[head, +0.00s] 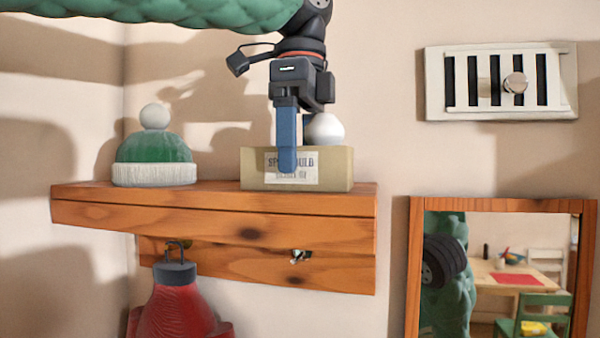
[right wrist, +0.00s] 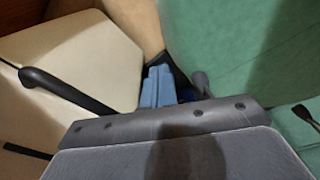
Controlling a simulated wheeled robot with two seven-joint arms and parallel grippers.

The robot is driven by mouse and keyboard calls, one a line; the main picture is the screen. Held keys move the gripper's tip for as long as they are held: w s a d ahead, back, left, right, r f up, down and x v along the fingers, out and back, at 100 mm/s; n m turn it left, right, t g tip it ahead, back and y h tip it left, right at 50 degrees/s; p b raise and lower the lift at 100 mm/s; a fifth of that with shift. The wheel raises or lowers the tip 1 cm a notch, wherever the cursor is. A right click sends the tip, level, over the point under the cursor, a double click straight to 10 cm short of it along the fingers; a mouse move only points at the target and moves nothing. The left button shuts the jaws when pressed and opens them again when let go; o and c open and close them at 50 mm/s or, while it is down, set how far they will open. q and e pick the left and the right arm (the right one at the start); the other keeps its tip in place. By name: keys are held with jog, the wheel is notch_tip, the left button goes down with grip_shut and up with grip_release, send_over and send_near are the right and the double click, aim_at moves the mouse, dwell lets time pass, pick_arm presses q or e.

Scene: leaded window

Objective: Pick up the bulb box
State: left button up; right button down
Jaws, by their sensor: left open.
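The bulb box (head: 330,172) is a tan carton with a printed label, upright on the right part of the wooden shelf in the head view. My left gripper (head: 287,165) points straight down from above it. One blue finger hangs in front of the box's label; the other finger is hidden. The gripper is open, and I cannot tell whether the finger touches the box. A white ball (head: 325,128) shows just above the box, in it or behind it. The right wrist view shows the blue fingers of my right gripper (right wrist: 158,87) close together, partly hidden by the gripper body.
The wooden shelf (head: 215,228) also bears a green and white bobble hat (head: 153,155) at left. A red garment (head: 178,305) hangs from a hook below. A white vent (head: 500,82) and a wood-framed mirror (head: 410,265) are at right. Bare shelf lies between hat and box.

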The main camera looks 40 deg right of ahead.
pick_arm(q)
jog(key=c, duration=1.1)
jog(key=shift+o, duration=0.2)
